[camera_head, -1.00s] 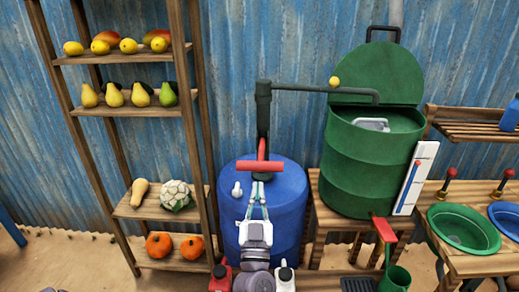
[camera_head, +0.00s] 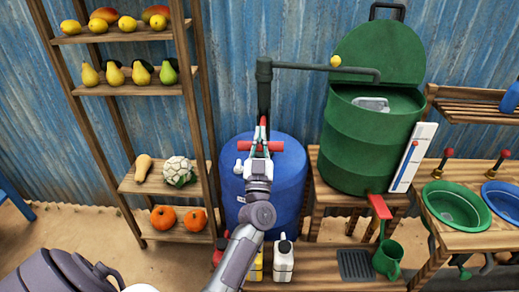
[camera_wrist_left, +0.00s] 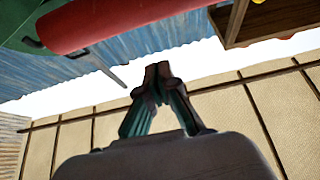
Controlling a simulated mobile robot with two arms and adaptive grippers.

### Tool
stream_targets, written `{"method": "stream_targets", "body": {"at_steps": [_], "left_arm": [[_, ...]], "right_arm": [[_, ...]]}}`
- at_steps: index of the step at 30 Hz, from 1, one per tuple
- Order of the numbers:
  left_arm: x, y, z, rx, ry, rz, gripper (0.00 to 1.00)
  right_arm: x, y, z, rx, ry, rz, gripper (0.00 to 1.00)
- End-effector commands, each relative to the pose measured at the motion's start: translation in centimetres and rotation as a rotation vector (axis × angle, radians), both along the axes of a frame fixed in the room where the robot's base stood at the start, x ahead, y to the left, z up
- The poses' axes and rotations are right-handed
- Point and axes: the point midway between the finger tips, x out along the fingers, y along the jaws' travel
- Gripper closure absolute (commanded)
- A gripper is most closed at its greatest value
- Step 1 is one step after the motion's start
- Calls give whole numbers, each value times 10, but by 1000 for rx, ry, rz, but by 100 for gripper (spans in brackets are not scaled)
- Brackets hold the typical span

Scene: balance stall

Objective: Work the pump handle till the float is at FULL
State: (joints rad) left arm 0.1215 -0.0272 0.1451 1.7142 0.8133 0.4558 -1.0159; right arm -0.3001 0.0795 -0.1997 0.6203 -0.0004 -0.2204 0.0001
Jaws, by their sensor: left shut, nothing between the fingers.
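The red pump handle bar (camera_head: 275,146) lies crosswise in front of the dark pump post, above the blue barrel (camera_head: 285,178). In the left wrist view the red bar (camera_wrist_left: 130,18) crosses the top left, apart from the fingertips in the picture. My left gripper (camera_head: 263,122) is shut and empty, its fingers overlapping the bar's middle in the head view; touching cannot be told. It also shows shut in the left wrist view (camera_wrist_left: 158,74). The gauge board (camera_head: 424,140) leans by the green tank (camera_head: 358,150); its red marker (camera_head: 415,145) sits in the upper part. Its lettering is unreadable.
A shelf (camera_head: 130,88) with fruit stands at left. A pipe (camera_head: 320,68) runs from the post to the open green tank. Small canisters (camera_head: 283,260) stand below the barrel. Basins (camera_head: 455,190) stand on a bench at right.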

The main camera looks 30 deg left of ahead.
Motion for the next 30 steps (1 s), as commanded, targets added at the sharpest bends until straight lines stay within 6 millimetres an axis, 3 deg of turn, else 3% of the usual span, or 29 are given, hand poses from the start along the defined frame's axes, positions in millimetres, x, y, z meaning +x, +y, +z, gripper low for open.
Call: {"method": "stream_targets", "body": {"at_steps": [4,9,22,26,30], "left_arm": [[5,3,-24,4,7,0,100],[7,4,-37,1,3,-1,100],[7,4,-40,1,-1,0,100],[6,4,-46,5,-7,1,100],[5,3,-59,19,-31,1,100]], "right_arm": [[0,0,1,0,0,0,10],[0,0,2,0,0,0,10],[0,0,1,0,0,0,10],[0,0,-6,0,-1,0,10],[0,0,-26,0,-1,0,10]]}}
